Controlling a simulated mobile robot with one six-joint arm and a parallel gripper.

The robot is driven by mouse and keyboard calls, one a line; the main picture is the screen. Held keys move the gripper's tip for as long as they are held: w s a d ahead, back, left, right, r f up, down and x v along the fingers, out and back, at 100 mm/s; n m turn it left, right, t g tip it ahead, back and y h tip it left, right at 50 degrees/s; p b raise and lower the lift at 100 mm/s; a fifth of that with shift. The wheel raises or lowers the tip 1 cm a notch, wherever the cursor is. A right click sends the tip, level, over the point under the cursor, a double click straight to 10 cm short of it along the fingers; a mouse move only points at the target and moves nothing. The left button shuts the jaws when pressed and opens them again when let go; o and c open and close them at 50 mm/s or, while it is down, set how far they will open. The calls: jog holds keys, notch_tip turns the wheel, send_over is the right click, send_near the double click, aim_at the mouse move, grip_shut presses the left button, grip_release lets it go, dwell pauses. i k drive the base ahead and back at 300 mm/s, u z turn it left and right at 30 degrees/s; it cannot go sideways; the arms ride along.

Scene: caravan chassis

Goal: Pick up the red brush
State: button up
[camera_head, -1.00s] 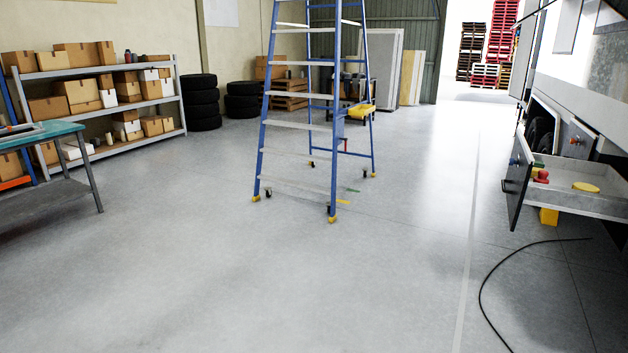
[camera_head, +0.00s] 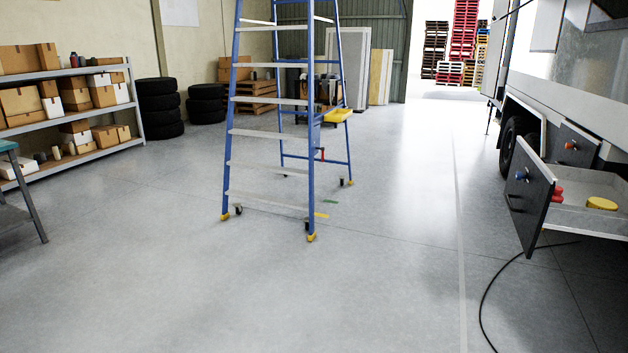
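I cannot make out a red brush for certain. A small red object (camera_head: 557,192) lies in the open drawer (camera_head: 577,218) at the right, just behind its dark front panel; it is too small to tell whether it is a brush. A round yellow object (camera_head: 601,203) lies beside it in the drawer. Another small red spot (camera_head: 321,154) shows low on the blue ladder (camera_head: 310,170), also too small to name. My gripper is not in view.
The ladder stands mid-floor on castors. The drawer juts out from the vehicle (camera_head: 600,75) at the right. A black cable (camera_head: 491,290) curves over the floor below it. Shelves with boxes (camera_head: 80,128) and a workbench leg (camera_head: 30,208) are at the left.

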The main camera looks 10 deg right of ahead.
aim_at(556, 198)
jog(key=z, duration=0.25)
jog(key=i, duration=0.9)
jog(key=z, duration=0.6)
jog(key=i, duration=0.9)
jog(key=z, duration=0.3)
